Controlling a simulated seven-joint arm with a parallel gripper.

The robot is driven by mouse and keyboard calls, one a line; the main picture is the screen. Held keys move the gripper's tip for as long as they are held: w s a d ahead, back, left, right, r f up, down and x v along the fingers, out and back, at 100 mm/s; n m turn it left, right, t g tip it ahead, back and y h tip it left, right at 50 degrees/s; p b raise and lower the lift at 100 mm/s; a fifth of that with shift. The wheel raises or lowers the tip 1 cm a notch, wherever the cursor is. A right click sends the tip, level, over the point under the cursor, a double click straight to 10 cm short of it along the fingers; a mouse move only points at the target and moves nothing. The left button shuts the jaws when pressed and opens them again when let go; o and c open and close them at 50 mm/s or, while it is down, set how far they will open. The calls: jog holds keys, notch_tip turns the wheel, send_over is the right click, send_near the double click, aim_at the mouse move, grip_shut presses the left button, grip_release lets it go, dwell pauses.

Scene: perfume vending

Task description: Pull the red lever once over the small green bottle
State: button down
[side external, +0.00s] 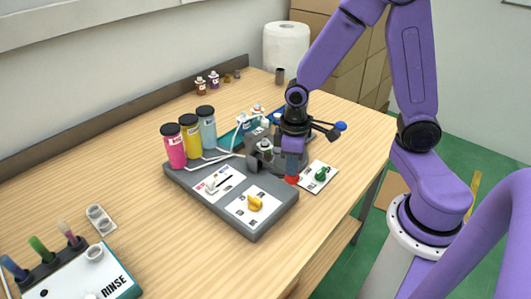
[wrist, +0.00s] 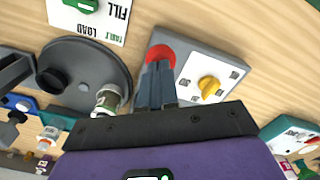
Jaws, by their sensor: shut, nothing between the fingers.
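The red lever's round red end (side external: 291,180) shows just below my gripper (side external: 292,170) in the side view. In the wrist view the red end (wrist: 160,53) lies just past my gripper's fingertips (wrist: 157,68), which cover part of it. I cannot tell whether they touch. The fingers are together with nothing between them. A small bottle with a greenish body and pale top (wrist: 107,100) stands on the round dark turntable (wrist: 78,62), left of my fingers in the wrist view. A small bottle (side external: 265,146) also shows there in the side view.
The grey console has a yellow knob (side external: 255,203), a white switch (side external: 212,187) and pink (side external: 174,147), yellow and pale blue bottles. A card with a green knob (side external: 321,174) lies right of my gripper.

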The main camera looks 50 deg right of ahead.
notch_tip(320, 180, up, 7)
dwell(0.9)
jog(key=shift+s+r, duration=0.1)
jog(key=shift+r, duration=0.05)
dwell(0.8)
jog(key=s+a+r+n, duration=0.2)
jog(key=s+n, duration=0.4)
jog(key=s, duration=1)
jog(key=shift+a+r+n, duration=0.15)
jog(key=shift+r+n, duration=0.15)
jog(key=shift+r, duration=0.1)
dwell(0.5)
